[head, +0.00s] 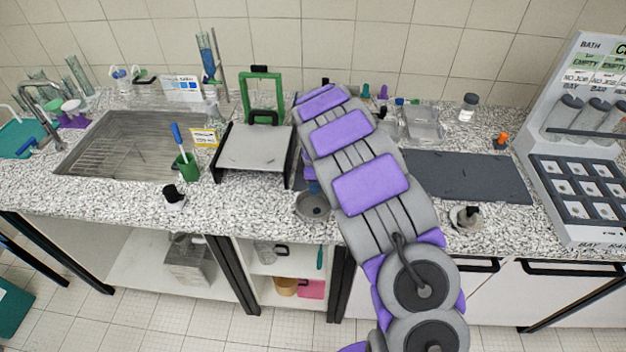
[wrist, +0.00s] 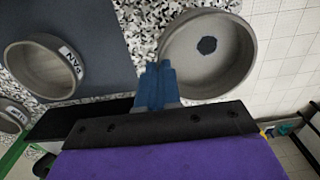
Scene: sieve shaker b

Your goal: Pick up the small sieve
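A grey round, shallow vessel (wrist: 222,66) with a dark patch in its middle lies at the upper right of the wrist view. It looks like the small sieve, but I see no label on it. In the head view a grey round vessel (head: 313,208) shows below my arm, near the counter's front edge. My gripper (wrist: 160,68) has its blue fingertips close together at that vessel's left rim. Whether they clamp the rim or only sit beside it is not clear. In the head view my arm hides most of the gripper.
A round vessel labelled PAN (wrist: 42,68) lies to the left, and part of another labelled one (wrist: 10,118) is at the edge. A dark mat (head: 465,176) covers the counter to the right. A grey platform (head: 255,148) stands left of my arm.

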